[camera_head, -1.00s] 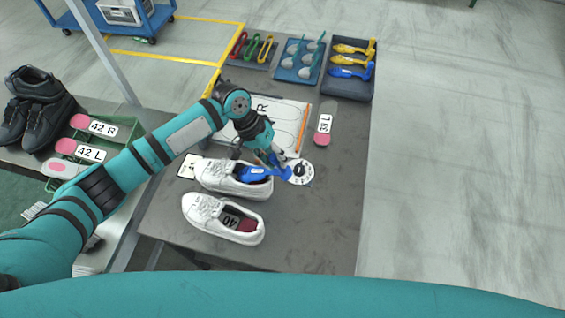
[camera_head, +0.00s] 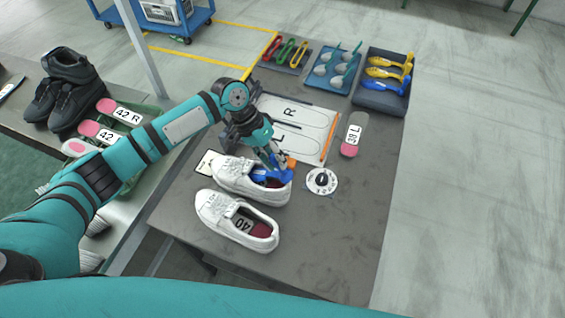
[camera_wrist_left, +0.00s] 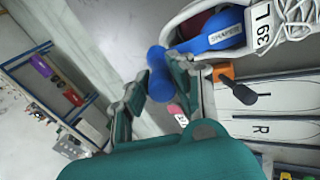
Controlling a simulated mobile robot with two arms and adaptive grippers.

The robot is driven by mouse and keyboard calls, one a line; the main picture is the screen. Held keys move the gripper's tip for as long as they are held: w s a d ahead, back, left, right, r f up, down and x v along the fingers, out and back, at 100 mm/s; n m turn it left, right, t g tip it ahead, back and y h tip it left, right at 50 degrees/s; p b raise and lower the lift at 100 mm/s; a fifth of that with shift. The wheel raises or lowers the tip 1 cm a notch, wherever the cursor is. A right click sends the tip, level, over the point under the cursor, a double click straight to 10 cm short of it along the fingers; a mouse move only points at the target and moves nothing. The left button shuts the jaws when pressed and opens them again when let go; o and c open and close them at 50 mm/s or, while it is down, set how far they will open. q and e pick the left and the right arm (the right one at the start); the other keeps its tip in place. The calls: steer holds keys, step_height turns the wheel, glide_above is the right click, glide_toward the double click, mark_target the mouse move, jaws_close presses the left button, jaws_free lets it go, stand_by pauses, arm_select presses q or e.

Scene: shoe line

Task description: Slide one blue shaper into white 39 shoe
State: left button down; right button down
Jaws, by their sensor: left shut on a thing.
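The white 39 shoe (camera_head: 232,174) lies on the grey table, the farther of two white shoes. A 39 L label (camera_wrist_left: 263,25) shows at its opening in the left wrist view. The blue shaper (camera_head: 272,176) sits with its front inside this shoe and its rear at the heel opening; the front end is hidden. In the left wrist view its SHAPER-marked body (camera_wrist_left: 215,38) lies in the opening. My left gripper (camera_head: 280,162) is shut on the shaper's blue rear knob (camera_wrist_left: 157,75), at the heel. My right gripper is out of view.
A white shoe marked 40 (camera_head: 240,228) lies close in front. A round dial (camera_head: 322,181) is right of the heel. A 39 L insole (camera_head: 353,136), a template board (camera_head: 300,118) and trays of shapers (camera_head: 383,98) lie behind. The table's front right is clear.

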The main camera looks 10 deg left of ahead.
mark_target(277, 174)
arm_select(q)
steer(key=shift+a+f, duration=0.15)
steer(key=shift+a, duration=0.1)
steer(key=shift+w+a+f+y+p, duration=0.15)
steer(key=shift+a+f+y+p, duration=0.15)
steer(key=shift+f+y+p, duration=0.15)
steer(key=shift+s+d+f+y+p, duration=0.25)
steer(key=shift+f+p, duration=0.2)
steer(key=shift+f, duration=0.05)
steer(key=f+y, duration=0.1)
steer(key=f+p, duration=0.1)
steer(key=f, duration=0.1)
steer(key=shift+w+d+f+t+y, duration=0.1)
steer(key=shift+w+d+t+y, duration=0.1)
steer(key=shift+t+y, duration=0.15)
steer(key=shift+s, duration=0.1)
steer(key=shift+d, duration=0.1)
